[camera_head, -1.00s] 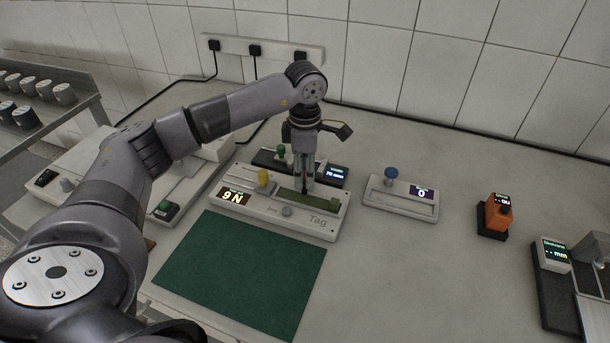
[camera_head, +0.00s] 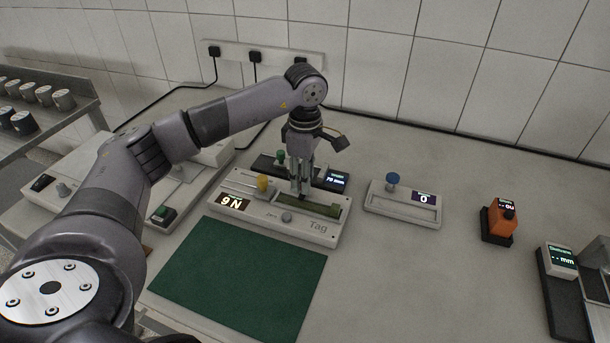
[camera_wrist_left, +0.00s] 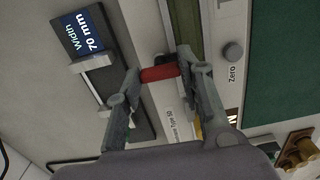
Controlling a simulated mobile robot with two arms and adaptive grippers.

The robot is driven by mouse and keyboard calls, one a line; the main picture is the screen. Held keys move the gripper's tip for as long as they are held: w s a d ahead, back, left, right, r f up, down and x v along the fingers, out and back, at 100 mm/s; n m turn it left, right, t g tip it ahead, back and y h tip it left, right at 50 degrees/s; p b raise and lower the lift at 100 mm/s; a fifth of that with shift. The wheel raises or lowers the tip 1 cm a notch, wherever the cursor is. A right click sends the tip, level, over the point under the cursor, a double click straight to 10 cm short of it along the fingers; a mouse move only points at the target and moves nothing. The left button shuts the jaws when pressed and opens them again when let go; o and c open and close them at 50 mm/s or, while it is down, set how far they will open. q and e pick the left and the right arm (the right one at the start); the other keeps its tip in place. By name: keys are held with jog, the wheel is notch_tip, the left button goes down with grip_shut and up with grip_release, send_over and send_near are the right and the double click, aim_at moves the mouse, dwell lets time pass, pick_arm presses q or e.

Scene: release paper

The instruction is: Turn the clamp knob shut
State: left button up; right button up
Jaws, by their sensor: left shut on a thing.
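The tester marked "Tag" (camera_head: 319,233) stands mid-table, with a display (camera_head: 233,203) that seems to read 9 N and a yellow knob (camera_head: 263,184). A long green strip (camera_head: 322,207) lies along it. My left gripper (camera_head: 300,190) points down at the tester, beside the strip's left end. In the left wrist view its fingers (camera_wrist_left: 161,73) are shut on a small red part (camera_wrist_left: 159,74), seemingly the clamp knob, next to the green strip (camera_wrist_left: 186,25). The fingers hide the red part in the head view. My right gripper is not in view.
A device reading 70 mm (camera_head: 336,180) with a green knob (camera_head: 280,157) sits close behind the tester. A blue-knobbed box (camera_head: 401,203) and an orange device (camera_head: 499,222) stand to the right. A green mat (camera_head: 240,275) lies clear in front.

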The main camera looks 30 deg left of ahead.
pick_arm(q)
jog(key=o, duration=1.2)
jog(key=shift+c, duration=0.2)
jog(key=shift+r, duration=0.1)
notch_tip(320, 180, up, 12)
